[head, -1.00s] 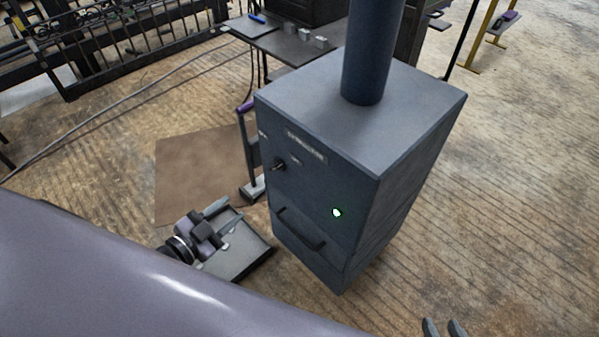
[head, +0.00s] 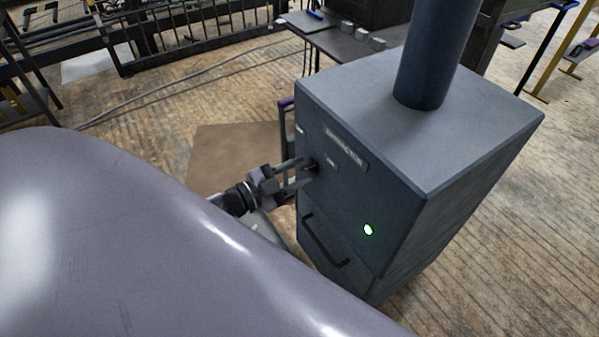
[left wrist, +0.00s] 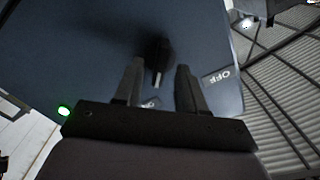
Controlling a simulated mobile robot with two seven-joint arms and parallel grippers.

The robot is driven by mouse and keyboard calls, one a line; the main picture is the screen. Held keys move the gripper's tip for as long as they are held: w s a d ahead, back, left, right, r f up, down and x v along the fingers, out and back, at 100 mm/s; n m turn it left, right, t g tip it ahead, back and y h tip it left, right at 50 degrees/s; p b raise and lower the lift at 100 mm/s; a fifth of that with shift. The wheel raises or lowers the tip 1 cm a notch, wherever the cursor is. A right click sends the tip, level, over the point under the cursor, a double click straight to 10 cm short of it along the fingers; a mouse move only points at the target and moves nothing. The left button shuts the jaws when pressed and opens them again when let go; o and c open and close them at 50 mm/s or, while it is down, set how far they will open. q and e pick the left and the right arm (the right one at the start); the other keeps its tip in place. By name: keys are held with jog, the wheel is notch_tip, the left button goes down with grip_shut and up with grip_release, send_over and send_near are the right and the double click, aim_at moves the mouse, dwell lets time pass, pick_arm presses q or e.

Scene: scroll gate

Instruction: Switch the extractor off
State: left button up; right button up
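The extractor (head: 420,150) is a dark blue-grey cabinet with a lit green lamp (head: 368,230) on its front. Its black knob (left wrist: 157,52) shows in the left wrist view, with a white pointer mark towards a partly hidden label at the bottom. The OFF label (left wrist: 217,76) is to the right, upside down. In the head view my left gripper (head: 305,172) is at the knob, which it partly hides. In the left wrist view its fingers (left wrist: 160,72) are apart, with the knob between or just beyond their tips; contact is unclear. My right gripper is out of view.
A thick round duct (head: 437,60) rises from the cabinet top. A black handle (head: 325,242) sticks out low on the front. A brown mat (head: 230,152) lies on the floor to the left. A table (head: 350,50) with small grey blocks stands behind.

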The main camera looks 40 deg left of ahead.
pick_arm(q)
jog(key=shift+w+d, duration=0.15)
jog(key=shift+w, duration=0.25)
jog(key=shift+c, duration=0.3)
grip_shut()
